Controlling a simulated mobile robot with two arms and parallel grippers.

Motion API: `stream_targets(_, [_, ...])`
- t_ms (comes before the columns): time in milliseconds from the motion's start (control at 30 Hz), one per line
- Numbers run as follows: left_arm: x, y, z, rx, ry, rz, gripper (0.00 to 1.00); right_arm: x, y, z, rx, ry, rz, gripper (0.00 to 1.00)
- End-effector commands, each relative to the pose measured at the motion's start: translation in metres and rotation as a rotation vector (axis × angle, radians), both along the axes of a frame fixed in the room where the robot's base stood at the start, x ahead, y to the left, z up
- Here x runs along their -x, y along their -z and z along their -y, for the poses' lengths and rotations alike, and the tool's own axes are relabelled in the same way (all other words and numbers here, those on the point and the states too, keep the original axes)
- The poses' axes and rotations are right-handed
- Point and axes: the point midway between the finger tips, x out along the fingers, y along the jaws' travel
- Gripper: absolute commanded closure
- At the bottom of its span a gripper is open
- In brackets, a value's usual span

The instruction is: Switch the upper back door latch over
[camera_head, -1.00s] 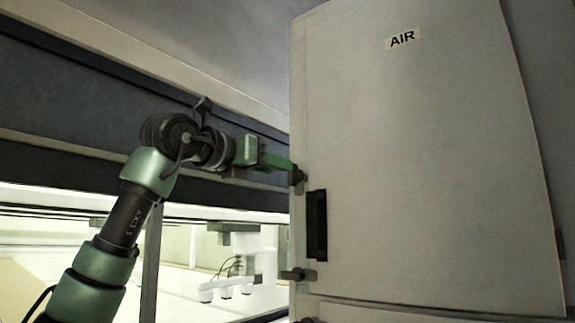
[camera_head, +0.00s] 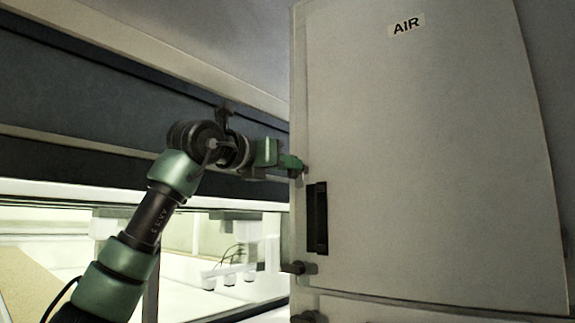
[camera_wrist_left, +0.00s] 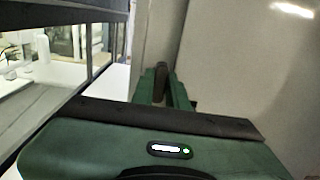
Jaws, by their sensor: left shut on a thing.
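The back door (camera_head: 420,150) is a tall pale panel with an "AIR" label. My left gripper (camera_head: 292,163) reaches its left edge from the left, at the upper latch. In the left wrist view the gripper (camera_wrist_left: 163,88) has its green fingers on both sides of the dark upper latch (camera_wrist_left: 160,76) and is shut on it. In the head view the fingers hide most of that latch. A lower dark latch (camera_head: 297,268) sticks out at the same door edge, free of the gripper. My right gripper is not in view.
A dark recessed handle (camera_head: 317,218) sits on the door between the two latches. To the left a dark horizontal beam (camera_head: 90,160) runs above a bright opening with white equipment (camera_head: 232,272) inside.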

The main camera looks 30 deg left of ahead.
Motion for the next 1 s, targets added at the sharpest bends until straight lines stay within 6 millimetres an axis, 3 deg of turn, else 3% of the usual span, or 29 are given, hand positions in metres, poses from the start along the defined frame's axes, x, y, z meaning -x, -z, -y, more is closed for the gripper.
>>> stream_targets(367, [-0.001,0.002,0.000,0.157,0.000,-0.014,1.00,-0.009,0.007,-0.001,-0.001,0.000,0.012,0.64])
stream_targets(1000, [-0.002,0.003,-0.001,0.749,0.002,-0.061,1.00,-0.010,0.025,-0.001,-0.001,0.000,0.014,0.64])
